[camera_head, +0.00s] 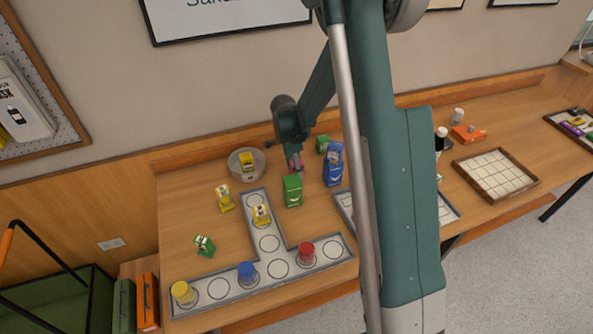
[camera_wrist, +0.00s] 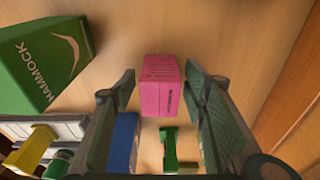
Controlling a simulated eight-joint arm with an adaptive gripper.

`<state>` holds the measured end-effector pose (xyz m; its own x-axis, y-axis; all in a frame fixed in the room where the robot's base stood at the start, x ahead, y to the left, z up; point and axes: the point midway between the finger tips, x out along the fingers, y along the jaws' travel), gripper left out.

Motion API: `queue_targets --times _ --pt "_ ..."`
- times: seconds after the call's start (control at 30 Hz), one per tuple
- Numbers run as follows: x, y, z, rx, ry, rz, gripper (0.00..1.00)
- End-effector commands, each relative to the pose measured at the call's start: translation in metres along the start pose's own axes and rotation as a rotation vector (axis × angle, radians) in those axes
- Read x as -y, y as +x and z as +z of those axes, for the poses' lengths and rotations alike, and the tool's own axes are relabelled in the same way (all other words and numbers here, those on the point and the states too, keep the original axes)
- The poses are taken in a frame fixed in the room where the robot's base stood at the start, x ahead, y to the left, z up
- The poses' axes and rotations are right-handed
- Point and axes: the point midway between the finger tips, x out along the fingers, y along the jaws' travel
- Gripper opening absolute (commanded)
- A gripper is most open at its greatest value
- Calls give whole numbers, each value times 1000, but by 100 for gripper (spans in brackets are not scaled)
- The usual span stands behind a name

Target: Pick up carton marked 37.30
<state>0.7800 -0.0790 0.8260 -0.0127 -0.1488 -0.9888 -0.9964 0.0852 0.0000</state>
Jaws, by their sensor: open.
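No marking reading 37.30 is legible on any carton in either view. In the wrist view a pink carton (camera_wrist: 160,86) with small unreadable print stands between the two fingers of my gripper (camera_wrist: 160,78), with bare table showing on both sides of it. The fingers are open and appear apart from it. In the head view my gripper (camera_head: 294,158) points down at the back of the table, and a bit of the pink carton (camera_head: 296,164) shows by its tips, mostly hidden. A green carton (camera_head: 292,191) stands just in front; it reads HAMMOCK in the wrist view (camera_wrist: 42,62).
A blue bag-shaped pack (camera_head: 333,166) and a small green carton (camera_head: 322,143) are close on the right. A round bowl (camera_head: 234,166) holding a yellow item is at left. A T-shaped tray (camera_head: 268,243) with several coloured pieces lies in front.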

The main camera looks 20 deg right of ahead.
Motion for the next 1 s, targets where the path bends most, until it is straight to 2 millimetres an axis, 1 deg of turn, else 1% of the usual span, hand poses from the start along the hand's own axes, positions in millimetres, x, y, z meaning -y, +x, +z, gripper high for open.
queue_targets --times 0.57,0.67,0.8,1.0 --pt "0 1 0 0 0 0 44" --pt "0 1 0 0 0 0 32" --pt "0 1 0 0 0 0 14" --pt "0 1 0 0 0 0 13"
